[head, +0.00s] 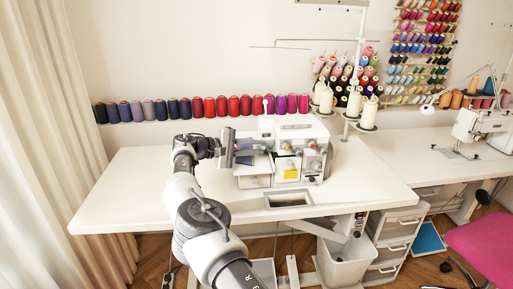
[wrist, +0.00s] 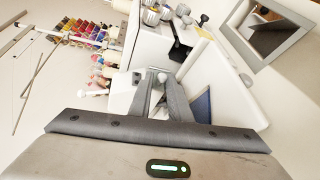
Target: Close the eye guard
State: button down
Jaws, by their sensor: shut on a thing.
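The white sewing machine (head: 295,150) stands on the table in the head view, with a yellow label on its front. My gripper (head: 228,148) is at the machine's left end, above its lower left cover. In the wrist view my gripper (wrist: 161,88) has its two dark fingers close together, shut on a small pale part (wrist: 162,76) at the machine. I cannot tell for sure whether this part is the eye guard, as the fingers hide most of it. A white panel (wrist: 222,85) of the machine slants beside the fingers, with a dark blue surface below it.
The white table (head: 130,190) is clear at left. A framed opening (head: 288,200) is in its front. Thread spools (head: 220,106) line the back, and cone spools (head: 368,112) stand behind the machine. A second machine (head: 485,128) is at right, a pink chair (head: 485,245) below.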

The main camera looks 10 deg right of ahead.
jog(key=shift+s+f, duration=0.1)
jog(key=shift+f, duration=0.45)
jog(key=c, duration=1.8)
grip_release()
jog(key=shift+r, duration=0.1)
jog(key=shift+r, duration=0.15)
jog(key=shift+a+r, duration=0.1)
